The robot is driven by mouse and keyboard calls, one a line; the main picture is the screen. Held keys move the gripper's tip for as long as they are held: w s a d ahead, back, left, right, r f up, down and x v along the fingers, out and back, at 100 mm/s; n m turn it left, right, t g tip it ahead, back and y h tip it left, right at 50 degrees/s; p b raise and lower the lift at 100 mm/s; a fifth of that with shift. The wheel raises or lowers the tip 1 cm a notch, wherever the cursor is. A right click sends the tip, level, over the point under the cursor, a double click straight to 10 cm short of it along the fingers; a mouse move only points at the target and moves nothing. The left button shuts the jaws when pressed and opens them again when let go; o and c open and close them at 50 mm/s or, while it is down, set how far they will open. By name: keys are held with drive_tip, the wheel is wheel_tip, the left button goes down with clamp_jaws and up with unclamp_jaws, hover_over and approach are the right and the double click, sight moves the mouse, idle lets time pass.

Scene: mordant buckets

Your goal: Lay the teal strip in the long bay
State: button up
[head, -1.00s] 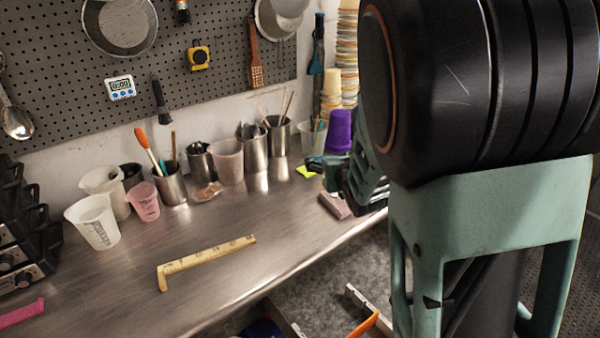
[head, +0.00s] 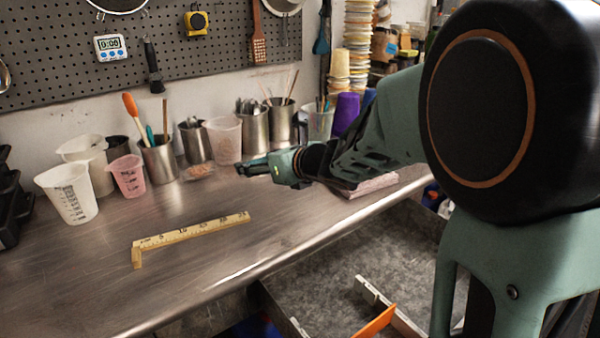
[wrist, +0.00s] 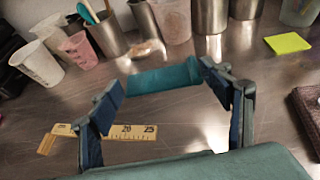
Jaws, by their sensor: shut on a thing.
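The teal strip (wrist: 163,78) is held between the fingertips of my gripper (wrist: 164,84) in the wrist view, spanning the gap from one finger to the other. In the head view my gripper (head: 255,167) reaches left over the metal bench, and the strip is hard to tell apart from the fingers there. An open drawer (head: 300,336) with a grey speckled floor lies below the bench's front edge. A pale divider (head: 372,293) and an orange one (head: 374,322) split it. Which bay is the long one cannot be told, as my arm hides its right part.
A yellow folding ruler (head: 193,231) lies on the bench (head: 90,285). Measuring cups (head: 68,192) and metal tool pots (head: 158,160) line the wall. A yellow-green sticky pad (wrist: 287,43) lies right of my gripper. The bench's front middle is clear.

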drive_tip(key=w+f, duration=0.3)
drive_tip(key=w, duration=0.1)
drive_tip(key=w+f, duration=0.3)
drive_tip(key=w, duration=0.1)
drive_tip(key=w+f, duration=0.3)
drive_tip(key=w, duration=0.1)
drive_tip(key=shift+w+d+p, duration=0.35)
drive_tip(key=shift+w+p, duration=0.05)
drive_tip(key=shift+w+f, duration=0.55)
drive_tip(key=shift+f, duration=1.5)
drive_tip(key=shift+f+b, duration=0.25)
drive_tip(key=shift+b, duration=0.3)
drive_tip(key=o, duration=0.8)
drive_tip(key=shift+r, duration=0.1)
drive_tip(key=shift+o, duration=0.2)
